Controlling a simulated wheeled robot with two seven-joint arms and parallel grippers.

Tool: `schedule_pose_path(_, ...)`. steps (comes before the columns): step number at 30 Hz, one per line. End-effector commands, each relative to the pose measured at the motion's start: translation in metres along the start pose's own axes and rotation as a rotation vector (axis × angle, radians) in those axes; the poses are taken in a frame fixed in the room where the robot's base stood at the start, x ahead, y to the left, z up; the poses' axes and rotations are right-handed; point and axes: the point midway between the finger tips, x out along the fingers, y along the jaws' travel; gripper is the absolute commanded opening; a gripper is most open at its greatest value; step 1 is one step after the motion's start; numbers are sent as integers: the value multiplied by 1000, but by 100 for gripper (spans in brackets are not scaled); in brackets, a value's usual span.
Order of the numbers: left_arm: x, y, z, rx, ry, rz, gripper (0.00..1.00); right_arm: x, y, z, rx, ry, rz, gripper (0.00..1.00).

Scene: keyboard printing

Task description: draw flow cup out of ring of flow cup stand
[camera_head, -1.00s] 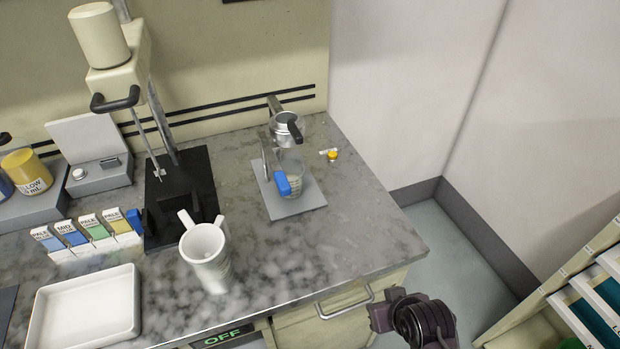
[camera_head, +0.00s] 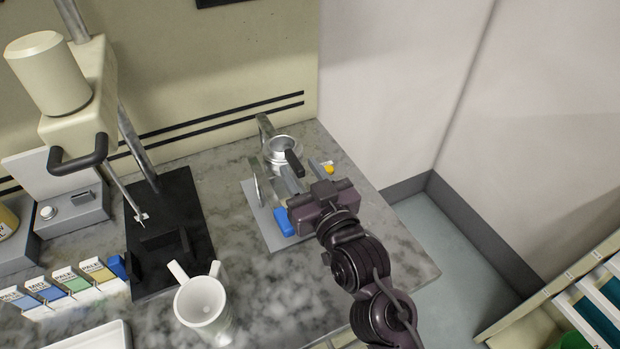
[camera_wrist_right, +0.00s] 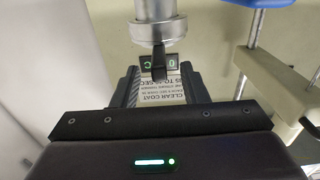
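The flow cup (camera_head: 280,148) is a small metal cup with a black handle (camera_head: 294,163). It sits in the ring of the flow cup stand, whose metal post (camera_head: 264,130) rises behind it at the back of the counter. My right gripper (camera_head: 299,178) is open, its fingers pointing at the handle. In the right wrist view, the cup (camera_wrist_right: 160,30) is at the top centre and its dark handle (camera_wrist_right: 159,66) hangs in line with the gap between the spread fingers (camera_wrist_right: 160,90). Contact is not visible. My left gripper is out of view.
A grey plate (camera_head: 262,228) lies below the cup, with a blue-handled container (camera_head: 284,222) mostly hidden by my right gripper. A small yellow-capped item (camera_head: 328,169) is to the right.

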Motion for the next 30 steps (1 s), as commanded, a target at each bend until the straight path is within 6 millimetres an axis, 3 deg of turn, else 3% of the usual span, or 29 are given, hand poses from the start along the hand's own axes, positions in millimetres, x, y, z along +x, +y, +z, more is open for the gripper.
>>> schedule_pose_path(7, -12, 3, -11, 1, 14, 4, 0, 30, 0, -2, 1, -1, 0, 40)
schedule_pose_path(12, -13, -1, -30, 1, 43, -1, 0, 35, 0, 0, 1, -2, -1, 40)
schedule_pose_path(18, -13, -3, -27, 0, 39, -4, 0, 35, 0, 0, 1, -2, -1, 40)
schedule_pose_path(27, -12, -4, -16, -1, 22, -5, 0, 35, 0, 1, 1, -2, -1, 1)
schedule_pose_path(29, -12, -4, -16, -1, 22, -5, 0, 35, 0, 1, 1, -2, -1, 0)
schedule_pose_path(30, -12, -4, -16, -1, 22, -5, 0, 35, 0, 1, 1, -2, -1, 13)
